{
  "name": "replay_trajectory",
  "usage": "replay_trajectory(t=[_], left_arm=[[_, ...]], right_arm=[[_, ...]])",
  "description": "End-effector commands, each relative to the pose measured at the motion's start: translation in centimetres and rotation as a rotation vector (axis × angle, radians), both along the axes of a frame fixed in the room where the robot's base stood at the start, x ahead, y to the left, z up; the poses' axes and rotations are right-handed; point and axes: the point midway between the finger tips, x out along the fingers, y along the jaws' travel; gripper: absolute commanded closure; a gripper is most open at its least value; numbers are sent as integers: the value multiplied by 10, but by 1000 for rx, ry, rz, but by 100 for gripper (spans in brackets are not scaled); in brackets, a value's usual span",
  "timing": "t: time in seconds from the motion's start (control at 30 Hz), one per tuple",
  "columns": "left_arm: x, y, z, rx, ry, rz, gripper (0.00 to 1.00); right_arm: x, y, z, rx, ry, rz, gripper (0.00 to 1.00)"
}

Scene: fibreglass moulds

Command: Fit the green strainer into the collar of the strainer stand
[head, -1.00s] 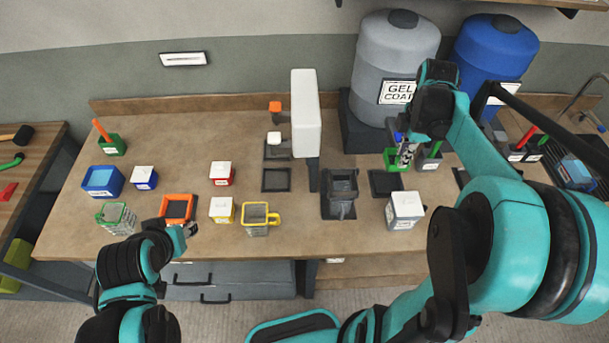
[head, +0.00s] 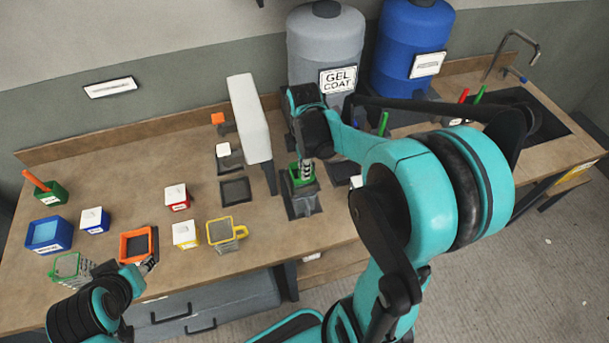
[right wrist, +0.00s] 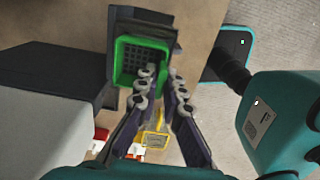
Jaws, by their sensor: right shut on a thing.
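The green strainer (head: 295,172) is a small square basket with a mesh floor. My right gripper (head: 304,170) is shut on it and holds it at the top of the dark grey strainer stand (head: 303,200). In the right wrist view the strainer's green rim (right wrist: 120,62) lies over the dark stand (right wrist: 143,16), with my right fingertips (right wrist: 160,88) at its near right side. The collar is mostly hidden, so I cannot tell whether the strainer sits inside it. My left gripper (head: 148,265) is beside an orange-rimmed container (head: 122,246); its jaws are too small to read.
A white upright block (head: 248,115) stands left of the stand, with an empty dark square pad (head: 236,190) near it. The grey gel coat drum (head: 325,50) is behind my right gripper.

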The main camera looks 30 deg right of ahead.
Motion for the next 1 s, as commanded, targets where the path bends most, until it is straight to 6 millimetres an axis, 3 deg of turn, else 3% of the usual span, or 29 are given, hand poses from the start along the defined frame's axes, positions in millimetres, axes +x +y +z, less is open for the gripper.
replay_trajectory(t=[0.17, 0.57, 0.6, 0.67, 1.0], left_arm=[[0, 0, -6, 0, 0, 0, 60], [0, 0, -10, 0, 0, 0, 60], [0, 0, -9, 0, 0, 0, 60], [0, 0, -9, 0, 0, 0, 60], [0, 0, -7, 0, 0, 0, 60]], right_arm=[[0, 0, -25, 0, 0, 0, 100], [0, -1, -30, 0, 0, 0, 100], [0, -1, -30, 0, 0, 0, 87], [0, -1, -30, 0, 0, 0, 72], [0, -1, -27, 0, 0, 0, 72]])
